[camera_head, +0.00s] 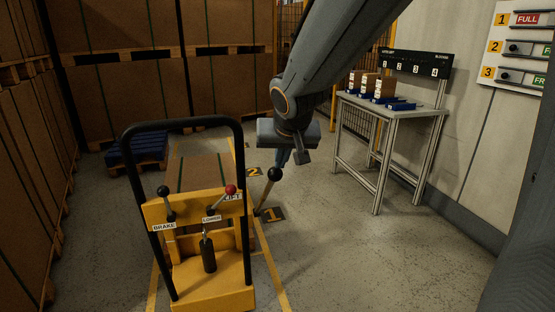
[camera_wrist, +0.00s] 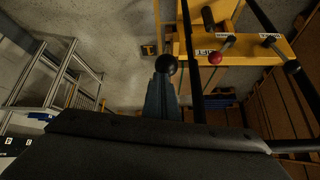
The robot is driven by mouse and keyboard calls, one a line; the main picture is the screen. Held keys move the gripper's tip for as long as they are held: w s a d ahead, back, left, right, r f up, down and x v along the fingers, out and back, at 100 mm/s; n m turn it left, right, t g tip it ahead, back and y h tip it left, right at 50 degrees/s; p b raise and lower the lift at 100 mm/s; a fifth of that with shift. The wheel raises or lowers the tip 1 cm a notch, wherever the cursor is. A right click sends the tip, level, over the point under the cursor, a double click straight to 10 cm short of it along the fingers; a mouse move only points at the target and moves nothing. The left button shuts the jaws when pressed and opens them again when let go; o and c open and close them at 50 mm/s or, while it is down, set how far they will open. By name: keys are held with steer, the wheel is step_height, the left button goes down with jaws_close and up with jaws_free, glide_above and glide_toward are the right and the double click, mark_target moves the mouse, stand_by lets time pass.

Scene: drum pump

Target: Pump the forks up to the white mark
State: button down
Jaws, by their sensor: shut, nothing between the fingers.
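The yellow hand-pumped lift (camera_head: 205,280) with its black tube frame stands at the lower left in the head view. Its lift lever has a black ball knob (camera_head: 274,174) on a slanting shaft at the lift's right side, by a partly covered LIFT label. My gripper (camera_head: 283,160) is shut and empty, pointing down close above that knob. In the wrist view the knob (camera_wrist: 166,64) shows at the tips of my shut fingers (camera_wrist: 162,82); I cannot tell whether they touch. The forks and the white mark cannot be made out.
A red-knobbed lever (camera_head: 230,189) labelled LOWER and a black-knobbed BRAKE lever (camera_head: 163,190) stand on the lift's panel. A workbench (camera_head: 392,113) with small cartons stands at the right. Stacked pallets (camera_head: 120,65) fill the back left. Floor right of the lift is clear.

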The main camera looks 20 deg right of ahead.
steer(key=shift+s+a+r, duration=0.1)
steer(key=shift+s+r, duration=0.25)
steer(key=shift+s, duration=0.5)
steer(key=s+a+f+n+g+y, duration=0.1)
steer(key=s+a+f+n+g, duration=0.25)
steer(key=s, duration=0.95)
steer(key=s+a+f+n+g+y, duration=0.15)
steer(key=s+a+f+g, duration=0.3)
steer(key=s, duration=0.75)
steer(key=d+r+m+h+p, duration=0.1)
steer(key=d+r+p, duration=0.7)
steer(key=p, duration=0.9)
step_height(320, 180, up, 2)
steer(key=shift+w+d+r+m+h, duration=0.15)
steer(key=shift+m+h, duration=0.2)
steer(key=shift+m, duration=0.55)
